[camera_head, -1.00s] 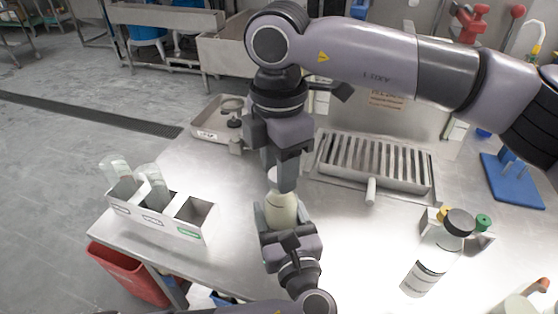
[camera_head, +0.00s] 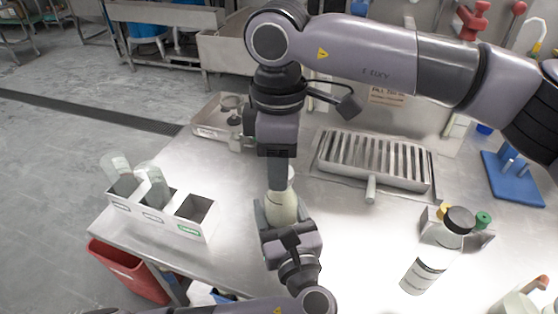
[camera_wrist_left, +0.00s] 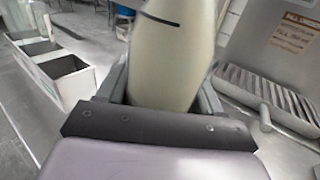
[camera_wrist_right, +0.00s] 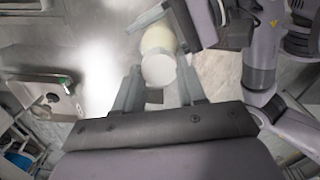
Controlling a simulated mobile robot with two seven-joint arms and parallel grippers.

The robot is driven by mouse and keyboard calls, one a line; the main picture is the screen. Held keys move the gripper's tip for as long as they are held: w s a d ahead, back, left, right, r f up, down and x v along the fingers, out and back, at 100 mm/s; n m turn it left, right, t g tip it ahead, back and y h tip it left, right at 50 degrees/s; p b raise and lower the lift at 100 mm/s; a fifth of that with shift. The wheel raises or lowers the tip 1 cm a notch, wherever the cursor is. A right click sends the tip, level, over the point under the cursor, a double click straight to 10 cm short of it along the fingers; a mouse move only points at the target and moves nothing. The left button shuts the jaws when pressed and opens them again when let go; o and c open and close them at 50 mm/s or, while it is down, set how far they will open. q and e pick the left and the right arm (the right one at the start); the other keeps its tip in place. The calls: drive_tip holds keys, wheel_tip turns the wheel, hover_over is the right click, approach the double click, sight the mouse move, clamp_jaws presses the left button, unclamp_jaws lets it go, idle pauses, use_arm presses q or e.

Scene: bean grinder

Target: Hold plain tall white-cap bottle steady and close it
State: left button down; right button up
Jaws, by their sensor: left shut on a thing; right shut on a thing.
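The plain bottle (camera_head: 283,208), pale cream in body, stands upright in front of me above the steel table. My left gripper (camera_head: 281,214) is shut on its body from the near side. In the left wrist view the bottle (camera_wrist_left: 170,62) fills the space between the fingers, with a dark line near the top edge. My right gripper (camera_head: 279,182) points straight down over the bottle and is shut on its white cap (camera_wrist_right: 158,70), which shows between the fingers in the right wrist view. In the head view the right fingers mostly hide the cap.
A white rack (camera_head: 160,215) with clear vessels stands at the left table edge. A slotted steel tray (camera_head: 374,162) lies behind to the right. A black-capped labelled bottle (camera_head: 430,262) stands at the right by a small holder with coloured caps. Bare table lies between.

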drive_tip(key=o, duration=1)
drive_tip(key=shift+r, duration=0.1)
drive_tip(key=shift+r, duration=2.15)
drive_tip(key=shift+c, duration=0.4)
